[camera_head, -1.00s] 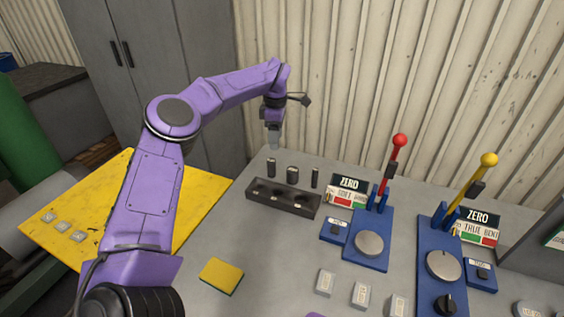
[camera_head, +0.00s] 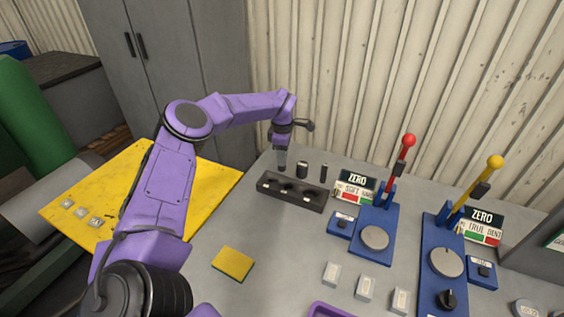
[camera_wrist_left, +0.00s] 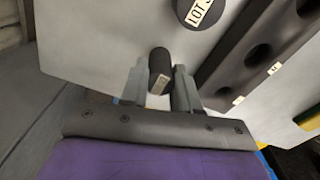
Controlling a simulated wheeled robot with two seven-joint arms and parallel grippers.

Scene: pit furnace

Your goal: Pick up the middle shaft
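Three dark upright shafts stand in a row behind a black block with holes (camera_head: 283,193). The left shaft is largely hidden by my gripper in the head view; the thicker centre shaft (camera_head: 302,170) and the thin right shaft (camera_head: 324,173) stand free. My left gripper (camera_head: 281,163) is down at the left shaft. The thicker shaft's labelled top (camera_wrist_left: 199,10) shows beyond. My right gripper is out of view.
Blue lever stations with a red-knobbed lever (camera_head: 408,140) and a yellow-knobbed lever (camera_head: 494,162) stand to the right. A yellow pad (camera_head: 233,263) lies in front on the grey table. The corrugated wall is close behind the shafts.

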